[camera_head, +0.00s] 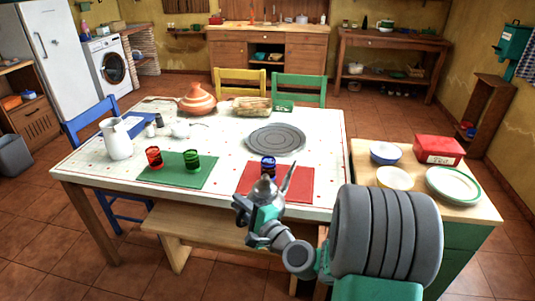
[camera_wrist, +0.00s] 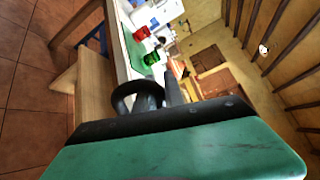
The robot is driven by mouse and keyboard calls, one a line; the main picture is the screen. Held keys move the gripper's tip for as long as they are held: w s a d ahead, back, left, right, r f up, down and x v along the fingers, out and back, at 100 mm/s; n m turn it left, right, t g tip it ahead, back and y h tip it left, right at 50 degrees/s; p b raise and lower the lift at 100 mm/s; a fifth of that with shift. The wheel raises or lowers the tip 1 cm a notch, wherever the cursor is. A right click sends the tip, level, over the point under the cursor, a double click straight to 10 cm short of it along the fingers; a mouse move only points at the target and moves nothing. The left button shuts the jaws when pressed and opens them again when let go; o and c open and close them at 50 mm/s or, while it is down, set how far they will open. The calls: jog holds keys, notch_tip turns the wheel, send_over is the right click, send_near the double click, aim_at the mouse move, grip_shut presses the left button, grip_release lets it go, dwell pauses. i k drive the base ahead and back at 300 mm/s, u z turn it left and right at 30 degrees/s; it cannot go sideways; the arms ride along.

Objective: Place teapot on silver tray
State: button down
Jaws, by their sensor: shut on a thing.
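My gripper (camera_head: 255,210) is shut on a grey metal teapot (camera_head: 266,187) and holds it up at the near side of the dining table. The teapot's lid knob points up and its spout points up and right. In the wrist view a dark curved handle (camera_wrist: 138,92) shows just beyond my gripper's green body; the rest of the teapot is mostly hidden. The silver tray (camera_head: 275,140), round and grey with rings, lies flat on the white table, farther back than my gripper. Nothing stands on it.
The table (camera_head: 225,140) holds a red mat (camera_head: 300,185) with a blue glass (camera_head: 268,165), a green mat (camera_head: 165,178) with red and green glasses, a white jug (camera_head: 117,140) and a clay tagine (camera_head: 197,100). A wooden bench (camera_head: 190,228) stands in front. Bowls sit on the right counter.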

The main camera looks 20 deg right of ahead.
aim_at(268, 142)
jog(key=u, duration=0.35)
jog(key=k, duration=0.15)
jog(key=z, duration=0.45)
jog(key=i, duration=0.65)
jog(key=u, duration=0.6)
jog(key=i, duration=1.25)
jog(key=u, duration=0.05)
